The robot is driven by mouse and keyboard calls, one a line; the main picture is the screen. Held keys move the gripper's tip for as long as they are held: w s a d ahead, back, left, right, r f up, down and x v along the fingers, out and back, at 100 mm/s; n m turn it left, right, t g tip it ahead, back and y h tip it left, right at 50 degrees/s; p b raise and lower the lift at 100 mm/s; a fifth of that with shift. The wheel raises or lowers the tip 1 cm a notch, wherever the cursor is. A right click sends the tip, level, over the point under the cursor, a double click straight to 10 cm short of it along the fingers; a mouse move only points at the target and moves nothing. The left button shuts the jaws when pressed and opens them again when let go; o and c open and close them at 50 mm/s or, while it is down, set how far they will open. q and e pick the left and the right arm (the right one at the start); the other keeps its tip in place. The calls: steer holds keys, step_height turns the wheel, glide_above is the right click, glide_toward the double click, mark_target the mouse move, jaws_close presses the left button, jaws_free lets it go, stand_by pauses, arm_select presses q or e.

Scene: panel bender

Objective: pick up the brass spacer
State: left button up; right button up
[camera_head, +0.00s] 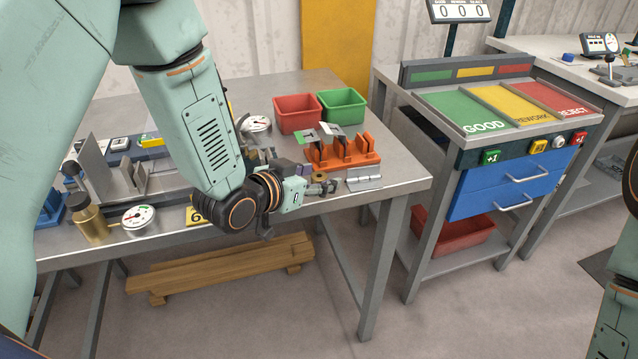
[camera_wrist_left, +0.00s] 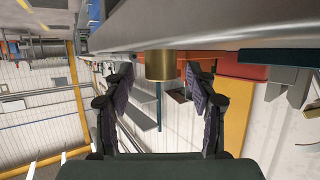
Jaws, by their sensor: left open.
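The brass spacer (camera_wrist_left: 160,66) is a short gold cylinder in the left wrist view, seen against the edge of the grey bench, with the picture turned over. My left gripper (camera_wrist_left: 161,77) is open, with one dark finger on each side of the spacer and a visible gap on both sides. In the head view the spacer (camera_head: 319,177) is a small brass spot by the tips of my left gripper (camera_head: 322,187), low over the bench's front right part. The gripper partly hides it there. My right gripper is out of view.
An orange holder (camera_head: 345,151) stands just behind the spacer, and a grey hinge-like plate (camera_head: 364,179) lies to its right. Red (camera_head: 297,113) and green (camera_head: 343,106) bins stand farther back. The bench's front edge is close. A sorting stand (camera_head: 500,120) is to the right.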

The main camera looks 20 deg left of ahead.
arm_select(q)
steer(key=shift+w+d+f, duration=0.15)
steer(key=shift+w+f, duration=0.15)
steer(key=shift+w, duration=0.25)
steer(key=shift+c, duration=0.4)
steer(key=shift+s+r, duration=0.1)
steer(key=c, duration=0.3)
jaws_close()
